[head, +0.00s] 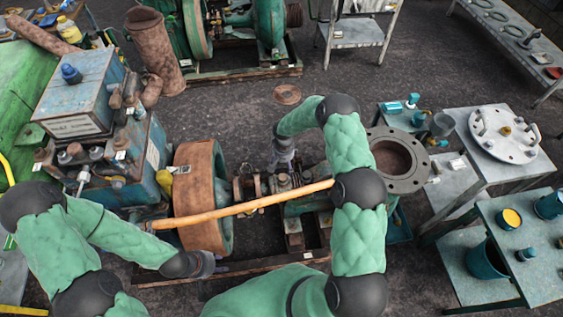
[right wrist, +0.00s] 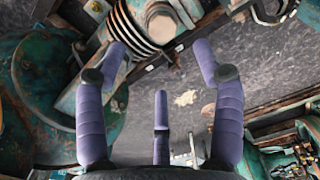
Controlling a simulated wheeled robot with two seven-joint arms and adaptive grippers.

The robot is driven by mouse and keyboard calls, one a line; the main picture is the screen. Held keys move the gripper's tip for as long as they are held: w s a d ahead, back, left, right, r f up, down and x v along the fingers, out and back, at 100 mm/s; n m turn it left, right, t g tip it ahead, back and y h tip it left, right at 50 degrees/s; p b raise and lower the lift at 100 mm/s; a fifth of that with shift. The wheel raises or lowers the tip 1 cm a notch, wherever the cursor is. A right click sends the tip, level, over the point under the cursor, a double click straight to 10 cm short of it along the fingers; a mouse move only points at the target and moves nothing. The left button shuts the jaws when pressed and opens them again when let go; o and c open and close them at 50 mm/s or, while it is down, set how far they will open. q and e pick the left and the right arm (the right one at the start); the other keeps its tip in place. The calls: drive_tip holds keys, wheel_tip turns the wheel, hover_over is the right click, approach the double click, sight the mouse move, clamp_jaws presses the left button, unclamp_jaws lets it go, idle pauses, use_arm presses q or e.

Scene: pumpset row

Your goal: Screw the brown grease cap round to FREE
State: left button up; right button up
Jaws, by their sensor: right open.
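My right gripper (head: 284,158) reaches down over the pump shaft and bearing housing in the head view. In the right wrist view its purple fingers (right wrist: 160,62) are spread apart with nothing between them. A round brownish cap (right wrist: 161,24) shows at the top of that view, beyond the fingertips and beside a ringed part; it may be the grease cap, but I cannot read any FREE mark. In the head view small brown fittings (head: 283,181) sit on the bearing housing just below my right gripper. My left gripper (head: 208,265) is low, by the rusty coupling guard; its fingers are unclear.
An orange-yellow bar (head: 245,206) crosses above the shaft. The rusty drum-like guard (head: 196,165) stands left of the shaft, and a grey flange (head: 397,160) stands right. Benches with parts (head: 520,245) stand at the right. Open floor (head: 240,115) lies behind the pumpset.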

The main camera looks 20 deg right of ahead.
sight(283, 177)
drive_tip(key=f+m+b, duration=0.1)
drive_tip(key=f+m, duration=0.1)
drive_tip(key=f, duration=0.1)
drive_tip(key=f+m, duration=0.3)
drive_tip(key=f, duration=0.1)
drive_tip(key=f+m+b, duration=0.1)
drive_tip(key=f+m, duration=0.1)
drive_tip(key=f, duration=0.1)
drive_tip(key=shift+w+f+b, duration=0.25)
drive_tip(key=shift+b, duration=0.05)
idle(0.4)
drive_tip(key=c, duration=1.3)
